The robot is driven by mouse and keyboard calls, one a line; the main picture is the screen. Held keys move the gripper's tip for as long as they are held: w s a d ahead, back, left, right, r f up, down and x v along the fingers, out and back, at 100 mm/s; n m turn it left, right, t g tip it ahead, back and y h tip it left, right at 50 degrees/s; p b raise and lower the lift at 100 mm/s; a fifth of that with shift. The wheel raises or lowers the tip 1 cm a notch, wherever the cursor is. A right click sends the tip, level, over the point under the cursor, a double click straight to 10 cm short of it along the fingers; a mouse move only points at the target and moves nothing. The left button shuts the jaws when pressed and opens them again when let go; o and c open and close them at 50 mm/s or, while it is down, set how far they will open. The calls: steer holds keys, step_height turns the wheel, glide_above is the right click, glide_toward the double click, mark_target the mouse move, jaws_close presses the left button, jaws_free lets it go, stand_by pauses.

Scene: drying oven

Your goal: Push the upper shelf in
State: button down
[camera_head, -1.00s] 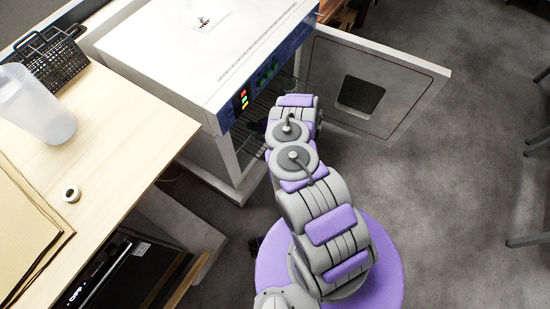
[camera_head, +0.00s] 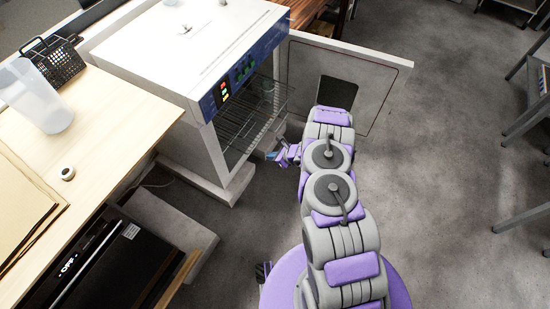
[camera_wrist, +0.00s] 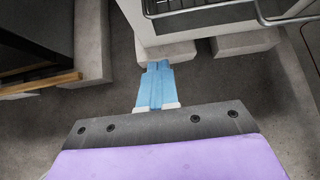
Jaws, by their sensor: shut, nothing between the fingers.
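The drying oven (camera_head: 180,45) is a white box with a blue control panel, and its door (camera_head: 345,85) stands wide open to the right. A wire shelf (camera_head: 250,118) shows in the opening and sticks out at the front; I cannot tell the upper shelf from any lower one here. In the wrist view, part of a wire rack (camera_wrist: 270,12) shows at the top right. My gripper (camera_head: 273,156) is just outside the opening, below and in front of the shelf, apart from it. In the wrist view its blue fingers (camera_wrist: 157,68) are together and empty.
A wooden table (camera_head: 100,120) with a clear plastic container (camera_head: 38,98) and a black basket (camera_head: 57,62) stands at the left. A black appliance (camera_head: 90,265) sits below it. Grey floor (camera_head: 440,130) is open at the right, with metal stools (camera_head: 530,100) at the edge.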

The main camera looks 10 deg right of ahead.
steer(key=w+a+f+b, duration=0.3)
steer(key=w+a+f, duration=0.1)
steer(key=a, duration=0.3)
steer(key=shift+w, duration=0.6)
